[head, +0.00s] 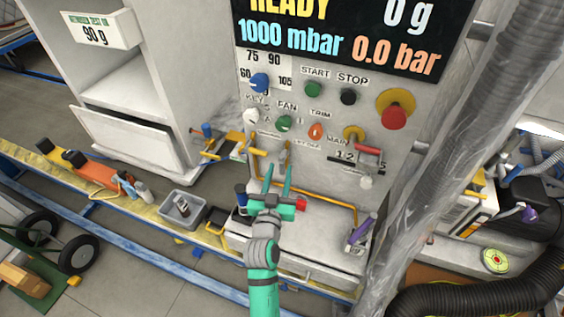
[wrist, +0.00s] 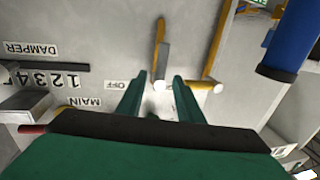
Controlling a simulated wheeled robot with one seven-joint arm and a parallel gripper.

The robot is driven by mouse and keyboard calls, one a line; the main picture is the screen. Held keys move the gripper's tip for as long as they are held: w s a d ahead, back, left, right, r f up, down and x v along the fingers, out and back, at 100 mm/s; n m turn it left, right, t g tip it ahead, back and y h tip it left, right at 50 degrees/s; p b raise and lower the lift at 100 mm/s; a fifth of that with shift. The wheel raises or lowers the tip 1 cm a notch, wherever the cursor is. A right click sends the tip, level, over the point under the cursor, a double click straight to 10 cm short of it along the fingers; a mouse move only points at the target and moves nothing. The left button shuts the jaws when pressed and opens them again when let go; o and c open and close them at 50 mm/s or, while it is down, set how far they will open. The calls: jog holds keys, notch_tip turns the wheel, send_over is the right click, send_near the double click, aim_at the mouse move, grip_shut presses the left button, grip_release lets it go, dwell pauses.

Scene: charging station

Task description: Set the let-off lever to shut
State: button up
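The let-off lever (head: 287,152) is a small grey and yellow lever low on the control panel (head: 225,105). In the wrist view the lever (wrist: 161,62) stands beside a label reading OFF, with a pale round end towards me. My gripper (head: 278,168) is in front of the panel, just below the lever. In the wrist view its two green fingers (wrist: 158,82) are apart, with the lever's end at the gap between the tips. The gap looks empty, and I cannot tell whether the fingers touch the lever. The lever's exact setting is hard to read.
A second yellow bar with a pale end (wrist: 213,80) is close beside the fingers. A blue cylinder (wrist: 291,42) stands out nearby. The damper slider (head: 357,161) and a red knob (head: 394,117) are to the right. A yellow rail (head: 335,198) crosses below, near a grey hose (head: 460,120).

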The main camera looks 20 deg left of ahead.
aim_at(282, 165)
jog(key=shift+w+a, duration=0.2)
jog(key=shift+w, duration=1)
jog(key=shift+w+a, duration=0.15)
jog(key=shift+w, duration=1)
